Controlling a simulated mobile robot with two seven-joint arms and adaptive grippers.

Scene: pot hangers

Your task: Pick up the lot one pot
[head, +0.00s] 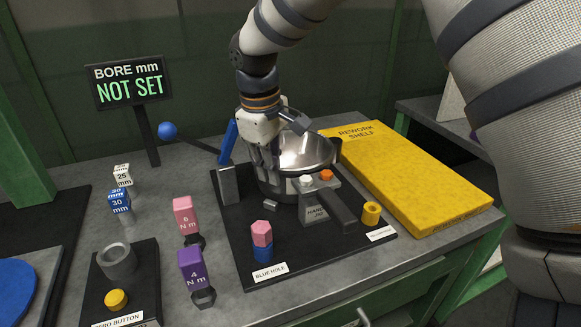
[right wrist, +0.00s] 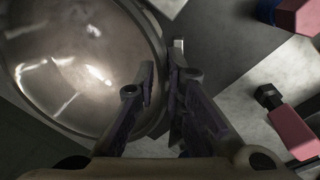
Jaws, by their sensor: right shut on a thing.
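The pot (head: 310,152) is a shiny metal bowl shape near the back of the black mat (head: 290,270). It also fills the left of the right wrist view (right wrist: 70,65). My right gripper (head: 268,172) reaches down at the pot's left side and is shut on its wall. In the right wrist view, the fingers (right wrist: 164,80) straddle the rim, one over the inside and one outside. The fingers hide part of the near-left wall. I cannot tell whether the pot's base touches the mat. My left gripper is out of view.
A grey fixture (head: 316,208) with an orange knob stands close in front of the pot. A yellow rework shelf (head: 405,180) lies to the right. Pink (head: 184,215) and purple (head: 192,268) torque tools stand left of the mat. A sign (head: 128,82) reads "BORE mm NOT SET".

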